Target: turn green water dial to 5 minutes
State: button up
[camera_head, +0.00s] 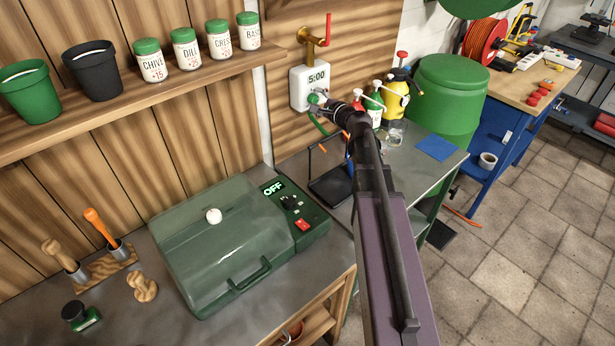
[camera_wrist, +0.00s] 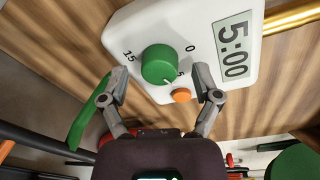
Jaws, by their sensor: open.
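The white water timer (camera_head: 302,88) hangs on the wooden wall below a brass tap, and its display reads 5:00. In the wrist view the timer (camera_wrist: 192,42) fills the upper middle, with the display (camera_wrist: 235,50) also reading 5:00. The green dial (camera_wrist: 158,64) stands out from its face, with marks 0, 5 and 15 around it. The dial's pointer line faces toward the 5 mark. A small orange button (camera_wrist: 181,95) sits beside the dial. My gripper (camera_wrist: 163,88) is open, its two fingers apart on either side of the dial, apparently not touching it. In the head view my gripper (camera_head: 326,98) is at the timer's lower right.
A green hose (camera_wrist: 88,115) runs near my left finger. Spray bottles, including a yellow one (camera_head: 396,98), stand right of my arm on the grey bench (camera_head: 430,160). A green propagator-like box (camera_head: 225,245) showing OFF sits on the nearer bench.

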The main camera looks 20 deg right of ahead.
jog(key=n, duration=0.5)
jog(key=shift+t+b, duration=0.3)
jog(key=shift+n+t+h+b, duration=0.3)
jog(key=shift+n+b, duration=0.15)
jog(key=shift+n, duration=2.35)
jog(key=v, duration=1.4)
jog(key=s+a+f+n+g+y+p, duration=0.1)
jog(key=s+a+f+n+g+p, duration=0.15)
jog(key=a+g+p, duration=0.35)
jog(key=s+a+f+n+g+y+p, duration=0.1)
jog(key=s+a+f+n+g+p, duration=0.2)
jog(key=a, duration=0.6)
jog(key=s+r+n+g+h+p, duration=0.1)
jog(key=s+n+g+h+p, duration=0.1)
jog(key=s+g+h+p, duration=0.3)
jog(key=s+g+h, duration=0.2)
jog(key=s, duration=0.2)
jog(key=shift+s+a+r+g, duration=0.2)
jog(key=shift+s+a+g, duration=0.05)
jog(key=shift+a+g, duration=0.1)
